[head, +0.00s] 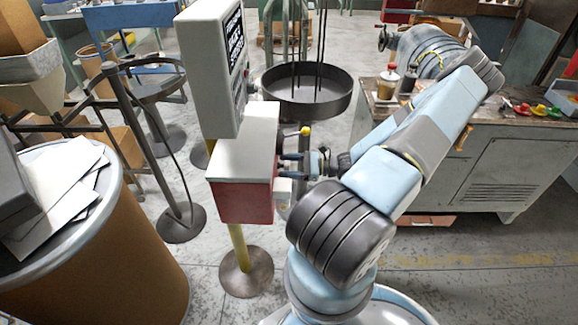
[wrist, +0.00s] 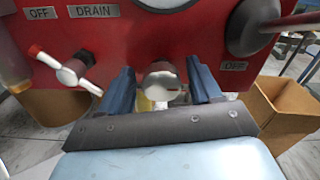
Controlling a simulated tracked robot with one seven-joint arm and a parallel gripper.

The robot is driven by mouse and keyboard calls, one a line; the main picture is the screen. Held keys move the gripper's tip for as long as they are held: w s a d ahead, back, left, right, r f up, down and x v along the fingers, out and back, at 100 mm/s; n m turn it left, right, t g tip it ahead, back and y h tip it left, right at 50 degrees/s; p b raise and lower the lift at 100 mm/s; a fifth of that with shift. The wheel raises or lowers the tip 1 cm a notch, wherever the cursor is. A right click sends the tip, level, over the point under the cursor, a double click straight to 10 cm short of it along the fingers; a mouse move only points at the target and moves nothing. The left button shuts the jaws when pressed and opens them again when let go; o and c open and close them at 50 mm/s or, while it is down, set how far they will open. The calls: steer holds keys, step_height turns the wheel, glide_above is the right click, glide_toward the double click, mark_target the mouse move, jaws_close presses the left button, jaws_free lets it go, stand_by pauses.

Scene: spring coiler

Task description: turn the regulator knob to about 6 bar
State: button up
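A red panel (wrist: 100,45) fills the wrist view, with plates reading OFF and DRAIN. A round silver knob (wrist: 160,78), apparently the regulator knob, sticks out from its lower middle. My gripper (wrist: 162,92) has its two dark blue fingers on either side of this knob, with a gap visible on both sides; it is open and I see no firm contact. In the head view my gripper (head: 284,166) is at the right side of the red box (head: 243,200), where the knob is hidden. No pressure reading is legible.
A silver lever with red and white ends (wrist: 66,70) is left of the knob. A dark round fitting with a rod (wrist: 252,27) is at upper right. A cardboard box (wrist: 283,112) stands below right. A grey control cabinet (head: 208,65) rises above the red box.

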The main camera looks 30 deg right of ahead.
steer(key=c, duration=1)
steer(key=shift+m, duration=1)
steer(key=o, duration=1.1)
steer(key=shift+d, duration=0.15)
steer(key=v, duration=1.3)
steer(key=shift+s+d, duration=0.2)
steer(key=shift+s, duration=0.05)
